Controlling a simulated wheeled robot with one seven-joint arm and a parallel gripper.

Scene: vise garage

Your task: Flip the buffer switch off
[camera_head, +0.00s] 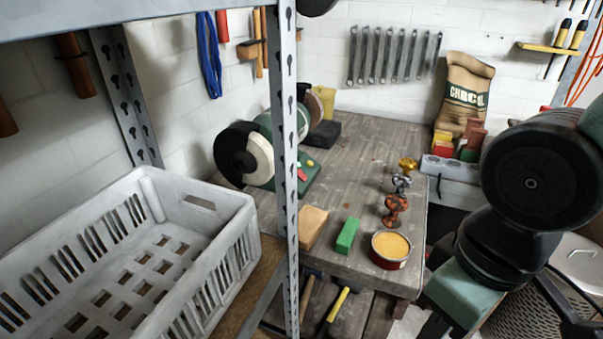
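The buffer (281,125) stands on the wooden workbench at the back left, partly hidden behind an upright shelf post. It has a dark green body, a large black-and-white wheel (260,160) at the near end and a brownish wheel (321,100) at the far end. On its green base (312,184) I see a small red piece (301,173) and a yellow dot (310,163), which look like the switch controls. They are too small to tell which way the switch is set. My arm shows at the right, away from the buffer; my gripper is not in view.
The grey shelf post (285,220) stands in front of the buffer. A white crate (215,265) fills the lower left. The bench middle is clear.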

